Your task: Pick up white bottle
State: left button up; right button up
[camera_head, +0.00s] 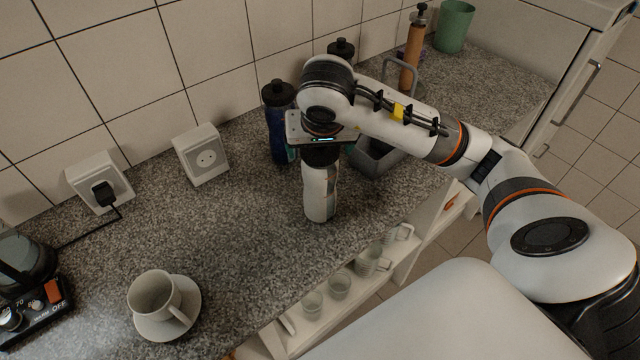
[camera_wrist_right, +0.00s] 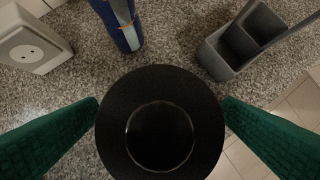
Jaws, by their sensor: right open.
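The white bottle (camera_head: 319,192) with a black cap stands upright on the speckled counter, near its front edge. In the wrist view its round black cap (camera_wrist_right: 160,125) fills the lower middle and hides the body below. My right gripper (camera_head: 322,146) is directly above the bottle and points down, hiding part of its top. It is open, with one green finger on each side of the cap; whether they touch it I cannot tell. My left gripper is not in view.
A blue bottle (camera_head: 278,120) stands close behind the gripper. A grey caddy (camera_head: 378,157) is just to the right. A cup (camera_head: 155,296) on a saucer (camera_head: 190,322) is at the front left. Sockets (camera_head: 203,155) line the wall. Counter left of the bottle is clear.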

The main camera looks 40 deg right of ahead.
jog(key=shift+x, duration=1.05)
jog(key=shift+r, duration=0.1)
jog(key=c, duration=1.6)
